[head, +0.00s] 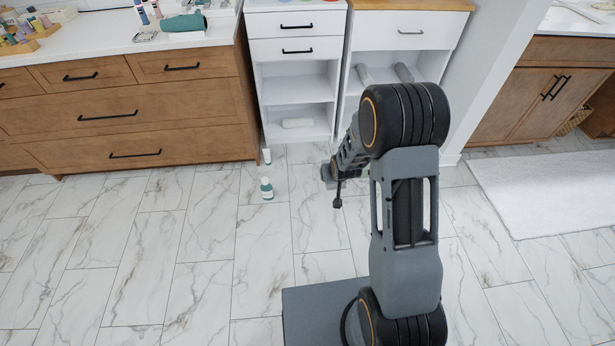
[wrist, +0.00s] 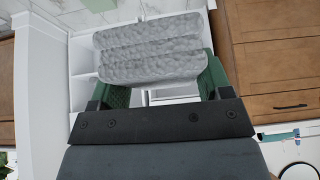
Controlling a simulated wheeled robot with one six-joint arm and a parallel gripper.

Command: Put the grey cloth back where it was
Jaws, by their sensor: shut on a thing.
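The grey cloth (wrist: 150,50) is a thick, folded, textured bundle in the wrist view. My gripper (wrist: 160,80) is shut on it, with one green finger at each side. In the head view my arm hides the cloth and most of the gripper, which is low in front of the white shelf units. The right shelf unit (head: 440,18) has a wooden top, a drawer and an open shelf with two grey rolls (head: 404,72). The left shelf unit (head: 275,132) has two drawers and open shelves, with a white folded thing (head: 297,123) low down.
A teal-and-white bottle (head: 266,188) stands on the marble floor, with a small white item (head: 267,155) behind it. A wooden vanity (head: 120,110) is at left, another cabinet (head: 530,90) at right. A white rug (head: 555,190) lies at right. Floor at front left is clear.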

